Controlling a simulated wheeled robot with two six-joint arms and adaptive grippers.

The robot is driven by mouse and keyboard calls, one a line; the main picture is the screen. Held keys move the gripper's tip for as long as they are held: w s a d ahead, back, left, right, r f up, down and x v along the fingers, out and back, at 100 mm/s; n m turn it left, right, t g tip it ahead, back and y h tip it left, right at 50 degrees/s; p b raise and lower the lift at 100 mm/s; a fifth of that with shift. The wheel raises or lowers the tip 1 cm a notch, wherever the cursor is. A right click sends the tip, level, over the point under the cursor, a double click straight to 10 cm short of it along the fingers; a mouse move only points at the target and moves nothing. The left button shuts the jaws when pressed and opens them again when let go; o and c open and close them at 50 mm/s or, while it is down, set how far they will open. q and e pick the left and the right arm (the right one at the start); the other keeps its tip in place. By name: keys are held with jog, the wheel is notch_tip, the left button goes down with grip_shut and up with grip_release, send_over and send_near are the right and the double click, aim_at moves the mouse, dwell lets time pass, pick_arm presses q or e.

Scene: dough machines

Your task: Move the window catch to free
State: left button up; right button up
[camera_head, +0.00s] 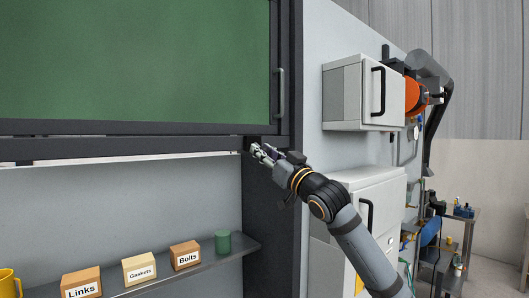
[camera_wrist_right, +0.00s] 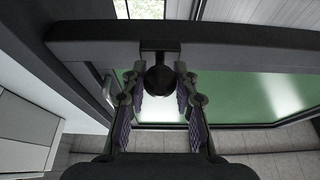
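The window catch (camera_wrist_right: 158,78) is a dark rounded knob on a short stem, mounted on the window's dark frame bar. In the wrist view it lies between the two fingers of my right gripper (camera_wrist_right: 156,88), which is open with a small gap visible on each side. In the head view my right gripper (camera_head: 262,153) is at the lower right corner of the green window (camera_head: 140,60), and the catch is mostly hidden there by the fingers. The window's dark lower rail (camera_head: 130,146) runs left from that corner. My left gripper is not in view.
A shelf (camera_head: 225,256) below holds boxes of Links (camera_head: 81,284), Gaskets (camera_head: 139,268) and Bolts (camera_head: 185,255), a green cup (camera_head: 222,242) and a yellow mug (camera_head: 8,284). A vertical handle (camera_head: 280,93) is on the window's right side. White cabinets (camera_head: 364,95) stand to the right.

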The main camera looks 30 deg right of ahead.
grip_shut()
jog(key=t+b, duration=0.1)
jog(key=b, duration=0.1)
jog(key=f+b, duration=0.1)
jog(key=b, duration=0.1)
jog(key=shift+w+f+t, duration=0.15)
jog(key=shift+w+t, duration=0.15)
jog(key=shift+t, duration=0.1)
jog(key=shift+r, duration=0.25)
jog(key=o, duration=0.6)
grip_release()
jog(key=shift+o, duration=0.2)
jog(key=shift+r, duration=0.1)
notch_tip(320, 180, up, 10)
jog(key=shift+f, duration=0.1)
